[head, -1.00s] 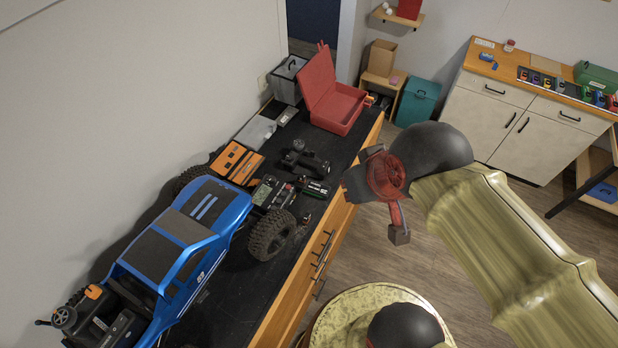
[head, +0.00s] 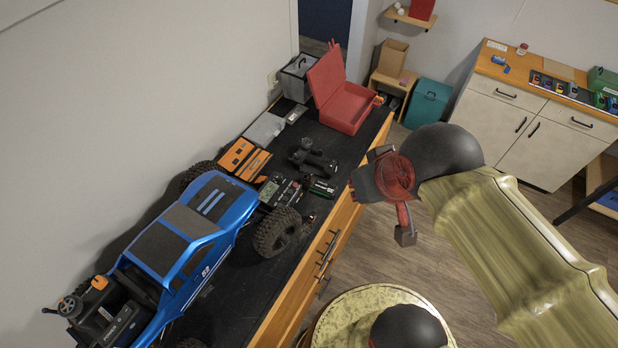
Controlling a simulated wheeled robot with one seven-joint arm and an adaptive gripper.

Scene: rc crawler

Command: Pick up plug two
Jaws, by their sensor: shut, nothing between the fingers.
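My gripper (head: 388,186) shows in the head view at the end of my arm, right of the dark workbench's front edge and above the floor. It is shut and empty, and apart from everything on the bench. Small parts lie on the bench by the charger (head: 281,190), among them a thin green item (head: 322,187). Any plug there is too small to tell apart, so I cannot say which one is plug two. A blue RC crawler (head: 195,235) stands on the bench at the left, close to the charger.
The workbench (head: 247,292) runs along the wall. An open red case (head: 345,106), a grey box (head: 299,75), an orange case (head: 245,158) and a black device (head: 312,157) stand on it. A cabinet (head: 535,125) stands at the back right. Bare floor lies between.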

